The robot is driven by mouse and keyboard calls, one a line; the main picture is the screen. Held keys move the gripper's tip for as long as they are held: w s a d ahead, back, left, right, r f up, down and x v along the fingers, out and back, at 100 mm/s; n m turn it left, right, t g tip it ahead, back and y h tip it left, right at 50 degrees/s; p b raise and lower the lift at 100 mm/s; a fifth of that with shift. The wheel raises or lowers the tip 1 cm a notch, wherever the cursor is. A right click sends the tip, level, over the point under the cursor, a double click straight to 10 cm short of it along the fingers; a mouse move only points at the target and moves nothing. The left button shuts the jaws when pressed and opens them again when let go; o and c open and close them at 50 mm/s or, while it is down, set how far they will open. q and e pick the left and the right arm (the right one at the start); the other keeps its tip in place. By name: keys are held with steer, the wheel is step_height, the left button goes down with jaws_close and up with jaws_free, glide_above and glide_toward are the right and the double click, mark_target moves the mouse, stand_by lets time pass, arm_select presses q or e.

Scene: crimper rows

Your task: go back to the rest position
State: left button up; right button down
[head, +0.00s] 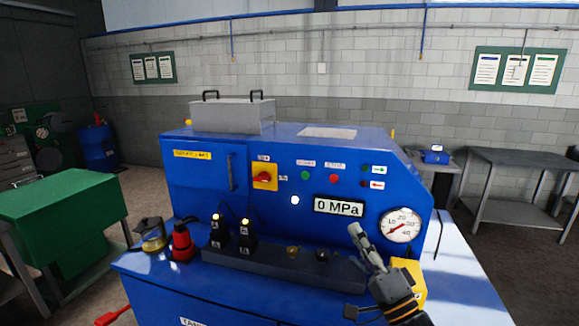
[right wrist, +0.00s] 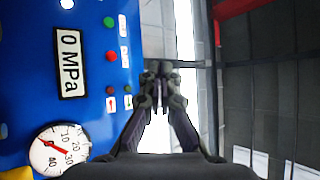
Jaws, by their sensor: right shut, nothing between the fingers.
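My right gripper (head: 362,241) is in front of the lower right of the blue machine's panel, left of the round gauge (head: 401,225). In the right wrist view the gripper (right wrist: 162,72) is shut with its fingertips together and nothing between them. It touches nothing that I can see. The blue machine (head: 205,231) fills the middle of the head view, with a display (head: 338,207) reading 0 MPa. My left gripper shows in neither view.
A dark ledge (head: 270,262) with black blocks and small knobs runs along the machine's front. A yellow box (head: 415,272) is beside my right gripper. A green cabinet (head: 60,215) stands left, a grey table (head: 515,160) right. Open floor lies between the machine and that table.

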steer(key=s+a+f+n+g+h, duration=0.1)
steer(key=s+a+f+n+g, duration=0.2)
steer(key=f, duration=0.4)
steer(key=s+f+n+g, duration=0.3)
steer(key=f+n+g, duration=0.15)
steer(key=f, duration=0.35)
steer(key=s+a+f+n+g+h, duration=0.1)
steer(key=s+a+f+n+g, duration=0.2)
steer(key=f, duration=0.4)
steer(key=s+d+f+g+h, duration=0.85)
steer(key=s+d+f, duration=0.35)
steer(key=s+d, duration=0.3)
step_height(320, 180, down, 24)
steer(key=d, duration=0.3)
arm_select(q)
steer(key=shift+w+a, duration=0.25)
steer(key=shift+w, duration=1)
arm_select(e)
steer(key=s+f+g, duration=0.1)
steer(key=s+f, duration=1.7)
steer(key=s, duration=0.1)
steer(key=shift+s+d+f+g, duration=0.2)
steer(key=shift+d+f+g, duration=0.15)
steer(key=shift+d, duration=0.1)
steer(key=c, duration=2.1)
jaws_free()
steer(key=shift+m+h, duration=0.25)
